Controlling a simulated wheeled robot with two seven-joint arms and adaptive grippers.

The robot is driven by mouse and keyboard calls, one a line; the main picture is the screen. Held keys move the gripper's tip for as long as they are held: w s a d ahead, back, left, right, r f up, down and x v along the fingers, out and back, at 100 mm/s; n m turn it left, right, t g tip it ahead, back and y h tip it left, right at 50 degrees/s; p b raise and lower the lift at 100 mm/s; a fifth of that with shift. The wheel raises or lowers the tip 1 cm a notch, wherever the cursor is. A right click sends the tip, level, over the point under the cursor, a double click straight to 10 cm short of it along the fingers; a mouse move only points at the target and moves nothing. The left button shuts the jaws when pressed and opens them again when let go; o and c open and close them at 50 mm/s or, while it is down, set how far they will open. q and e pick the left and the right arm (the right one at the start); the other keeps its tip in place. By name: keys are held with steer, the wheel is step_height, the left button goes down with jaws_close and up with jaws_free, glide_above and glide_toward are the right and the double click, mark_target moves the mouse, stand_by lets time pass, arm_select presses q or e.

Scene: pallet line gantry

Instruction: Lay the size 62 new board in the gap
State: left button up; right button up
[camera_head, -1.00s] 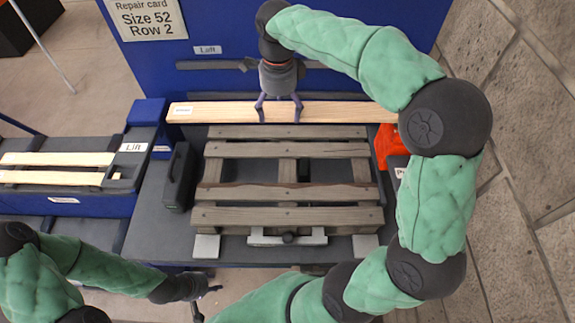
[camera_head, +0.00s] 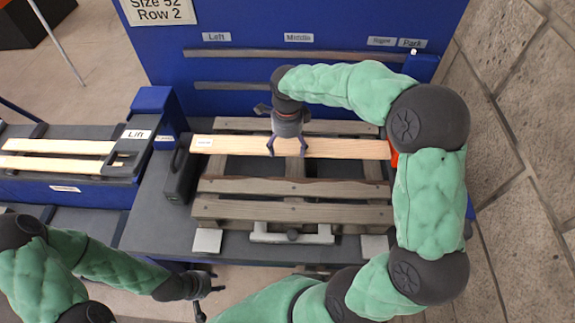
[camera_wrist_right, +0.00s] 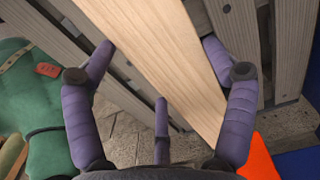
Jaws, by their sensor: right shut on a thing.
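The pale new board (camera_head: 345,148) lies level across the pallet's width in the head view. A small label, too small to read, is near its left end. My right gripper (camera_head: 287,147) is shut on it from above near the middle; the right wrist view shows purple fingers on both sides of the board (camera_wrist_right: 165,60). The grey pallet (camera_head: 295,186) is below, with one worn slat behind the board and two in front. An open gap (camera_head: 240,168) shows just in front of the board. Whether the board touches the pallet is unclear. My left gripper (camera_head: 207,291) is low at left, finger state unclear.
A card (camera_head: 160,10) reads "Size 52 Row 2". The blue back panel (camera_head: 330,70) has labels Left, Middle and Park. A blue Lift station (camera_head: 60,178) with pale boards stands left. A dark case (camera_head: 178,172) sits beside the pallet's left edge. A metal clamp (camera_head: 292,235) is in front.

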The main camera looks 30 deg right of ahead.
mark_target(287, 169)
step_height(287, 169, down, 9)
steer(key=shift+f+b, duration=0.2)
steer(key=shift+b, duration=0.8)
steer(key=shift+f, duration=0.15)
steer(key=o, duration=1.2)
